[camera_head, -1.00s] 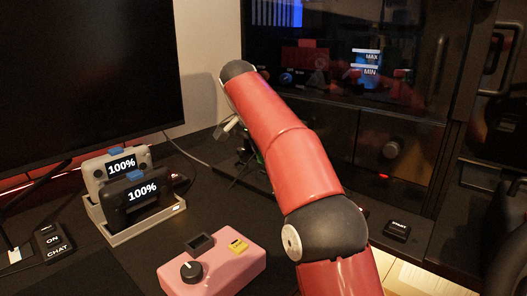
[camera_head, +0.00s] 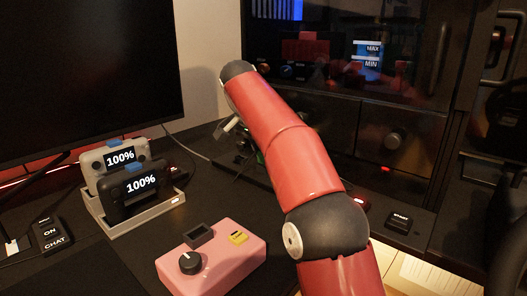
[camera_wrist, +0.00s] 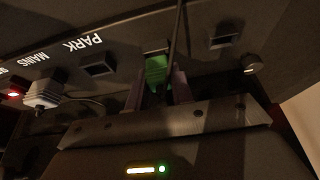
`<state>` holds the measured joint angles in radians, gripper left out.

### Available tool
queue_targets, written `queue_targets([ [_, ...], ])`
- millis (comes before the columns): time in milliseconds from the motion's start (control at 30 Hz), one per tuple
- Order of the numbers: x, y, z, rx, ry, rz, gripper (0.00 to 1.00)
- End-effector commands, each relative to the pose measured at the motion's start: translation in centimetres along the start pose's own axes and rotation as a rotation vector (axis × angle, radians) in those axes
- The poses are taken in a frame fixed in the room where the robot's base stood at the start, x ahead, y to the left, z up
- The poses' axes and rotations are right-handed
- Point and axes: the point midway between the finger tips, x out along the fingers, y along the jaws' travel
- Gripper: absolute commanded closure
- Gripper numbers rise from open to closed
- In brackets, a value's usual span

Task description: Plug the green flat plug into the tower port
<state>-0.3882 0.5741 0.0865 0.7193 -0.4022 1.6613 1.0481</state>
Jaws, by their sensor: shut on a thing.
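The green flat plug (camera_wrist: 155,70) is near the top middle of the wrist view, between the two fingers of my gripper (camera_wrist: 157,92). My gripper is shut on it. The plug's front end is close against a dark panel (camera_wrist: 125,38); I cannot tell whether it is in a port. A dark cable crosses in front of it. A dark port (camera_wrist: 222,42) is to its right and another port (camera_wrist: 97,65) is to its left, below the label PARK.
A white plug (camera_wrist: 42,95) with a cable sits by the label MAINS. A metal knob (camera_wrist: 250,64) is at right. On the desk are a pink box (camera_head: 215,265), two 100% devices in a dock (camera_head: 145,213) and a monitor (camera_head: 90,70). A dark glass-fronted case (camera_head: 345,110) stands behind.

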Motion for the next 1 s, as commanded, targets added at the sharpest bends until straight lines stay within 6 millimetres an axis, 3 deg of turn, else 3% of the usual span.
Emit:
queue_targets([
  [267, 0.7, 0.0, 0.3, 0.0, 0.0, 0.0, 0.99],
  [300, 0.7, 0.0, 0.3, 0.0, 0.0, 0.0, 0.76],
  [500, 0.7, 0.0, 0.3, 0.0, 0.0, 0.0, 0.52],
  [767, 0.5, 0.0, 0.3, 0.0, 0.0, 0.0, 0.52],
  [1000, -2.8, 0.0, 0.1, 0.0, 0.001, -0.002, 0.52],
])
